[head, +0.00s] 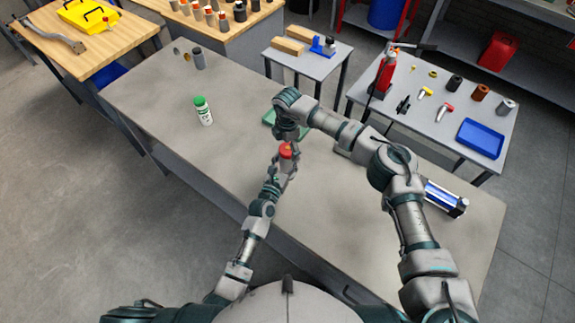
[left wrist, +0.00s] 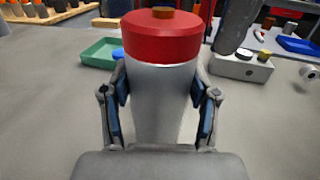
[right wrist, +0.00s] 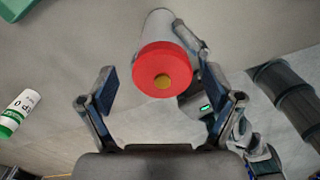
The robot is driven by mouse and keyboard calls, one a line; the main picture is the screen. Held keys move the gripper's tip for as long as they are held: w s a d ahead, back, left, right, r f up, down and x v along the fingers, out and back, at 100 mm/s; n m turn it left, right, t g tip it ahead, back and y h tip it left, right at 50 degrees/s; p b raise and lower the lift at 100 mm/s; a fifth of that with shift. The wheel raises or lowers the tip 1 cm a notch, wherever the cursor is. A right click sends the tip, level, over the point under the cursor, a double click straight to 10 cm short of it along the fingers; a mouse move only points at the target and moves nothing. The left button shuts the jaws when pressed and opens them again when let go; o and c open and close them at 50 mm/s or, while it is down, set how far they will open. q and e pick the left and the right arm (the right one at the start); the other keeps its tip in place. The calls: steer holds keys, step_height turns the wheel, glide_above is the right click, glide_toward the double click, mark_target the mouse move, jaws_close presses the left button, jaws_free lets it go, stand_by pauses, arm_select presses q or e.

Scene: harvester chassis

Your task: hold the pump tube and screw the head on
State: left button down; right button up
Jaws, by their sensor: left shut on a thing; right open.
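The pale grey pump tube (left wrist: 160,105) stands upright between the fingers of my left gripper (left wrist: 162,92), which is shut on it. The red pump head (left wrist: 160,38), with a brass-coloured centre, sits on top of the tube; I cannot tell how far it is threaded. In the head view the red head (head: 286,151) shows above my left gripper (head: 283,166). My right gripper (right wrist: 160,76) is open, its fingers apart on either side of the red head (right wrist: 162,71) with gaps visible. In the head view my right arm reaches over from the right, its fingers mostly hidden.
A white bottle with a green cap (head: 203,111) stands on the grey bench (head: 160,95). A green tray (left wrist: 98,52) and a grey block (left wrist: 240,68) lie beyond the tube. A blue and silver part (head: 444,198) lies at the right. The bench's left part is mostly clear.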

step_height(320, 180, up, 12)
stand_by(0.4)
steer(key=shift+f, duration=0.1)
arm_select(q)
steer(key=shift+c, duration=1.1)
jaws_free()
steer(key=shift+a, duration=0.1)
steer(key=shift+w, duration=0.1)
arm_select(e)
steer(key=shift+w, duration=0.1)
arm_select(q)
steer(key=v, duration=1.2)
steer(key=shift+f, duration=0.15)
